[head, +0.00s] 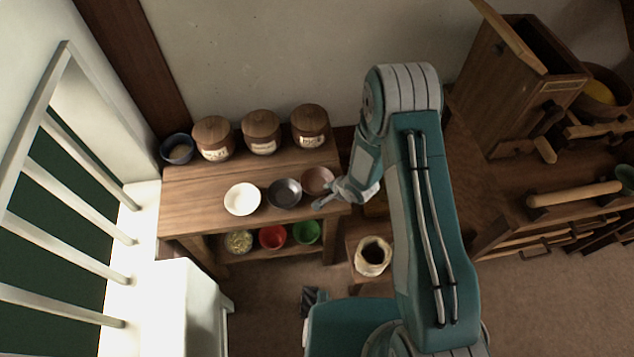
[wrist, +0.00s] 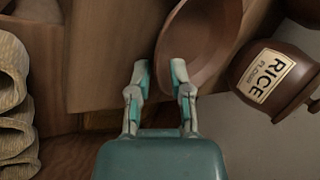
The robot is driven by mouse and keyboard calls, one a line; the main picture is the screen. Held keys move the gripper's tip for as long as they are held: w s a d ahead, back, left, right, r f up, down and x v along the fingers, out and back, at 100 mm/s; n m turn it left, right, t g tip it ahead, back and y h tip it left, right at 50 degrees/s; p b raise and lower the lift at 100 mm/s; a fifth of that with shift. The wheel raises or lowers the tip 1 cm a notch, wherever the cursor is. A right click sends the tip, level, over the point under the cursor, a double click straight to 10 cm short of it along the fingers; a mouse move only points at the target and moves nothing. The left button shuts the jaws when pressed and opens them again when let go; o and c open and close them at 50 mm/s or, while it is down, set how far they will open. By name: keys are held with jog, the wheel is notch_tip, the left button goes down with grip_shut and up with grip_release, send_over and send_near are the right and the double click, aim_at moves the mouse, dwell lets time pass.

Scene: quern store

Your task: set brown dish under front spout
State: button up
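The brown dish (head: 317,180) sits at the right end of the wooden shelf top, beside the grey bowl. In the wrist view the brown dish (wrist: 205,45) fills the upper middle, tilted in the picture. My gripper (head: 328,200) is at the dish's near right side. In the wrist view my gripper (wrist: 159,68) has its fingers apart, with the dish's rim between them; the right finger overlaps the dish's inside. I cannot tell whether either finger touches it. A short wooden piece that may be the front spout (head: 545,150) projects below a wooden hopper box (head: 515,95) at the right.
A white bowl (head: 242,198) and grey bowl (head: 285,192) stand left of the dish. Lidded jars (head: 262,132) stand behind; one labelled RICE (wrist: 275,80) is close to the dish. Several bowls fill the lower shelf (head: 260,254). An open sack (head: 373,256) stands right of the shelf.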

grip_shut()
jog(key=shift+r, duration=0.15)
